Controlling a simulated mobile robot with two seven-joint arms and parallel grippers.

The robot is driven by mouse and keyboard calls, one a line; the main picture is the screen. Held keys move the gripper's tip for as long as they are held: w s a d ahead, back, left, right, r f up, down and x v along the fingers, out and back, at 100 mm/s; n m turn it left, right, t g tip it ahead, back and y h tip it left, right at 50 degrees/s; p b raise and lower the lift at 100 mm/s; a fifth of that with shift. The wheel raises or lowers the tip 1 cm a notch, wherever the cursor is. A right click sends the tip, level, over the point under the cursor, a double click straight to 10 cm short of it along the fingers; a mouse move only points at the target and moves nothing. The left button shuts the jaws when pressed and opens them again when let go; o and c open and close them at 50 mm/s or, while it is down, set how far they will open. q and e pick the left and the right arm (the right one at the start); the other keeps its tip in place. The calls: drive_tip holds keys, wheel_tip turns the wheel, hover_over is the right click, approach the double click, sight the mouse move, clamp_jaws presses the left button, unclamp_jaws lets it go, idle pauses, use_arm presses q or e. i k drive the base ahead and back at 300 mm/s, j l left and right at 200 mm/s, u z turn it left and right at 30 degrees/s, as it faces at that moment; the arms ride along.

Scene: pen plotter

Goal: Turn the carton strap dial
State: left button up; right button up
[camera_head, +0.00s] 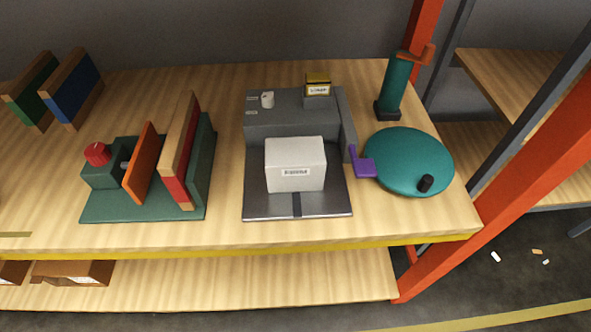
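A grey machine (290,128) stands in the middle of the wooden shelf. A white carton (295,155) with a printed label sits on its flat dark plate (334,203), and a dark strap line runs across the plate in front of the carton. A small white knob (267,100), which looks like the dial, is on the machine's top left beside two small labels. A labelled yellow and dark block (318,89) is at its top right. A purple lever (364,168) sticks out from its right side. Neither of my grippers is in view.
A teal disc (408,155) with a black knob and a teal upright cylinder (396,85) stand to the right. A green fixture (140,210) with a red knob (97,153) and boards stands left. An orange-red post (500,205) rises at the right shelf end.

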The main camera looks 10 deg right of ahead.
sight(268, 102)
drive_tip(key=l+z, duration=0.2)
drive_tip(key=z, duration=0.15)
drive_tip(key=l+z, duration=0.2)
drive_tip(key=z, duration=0.15)
drive_tip(key=l+z, duration=0.2)
drive_tip(key=z, duration=0.15)
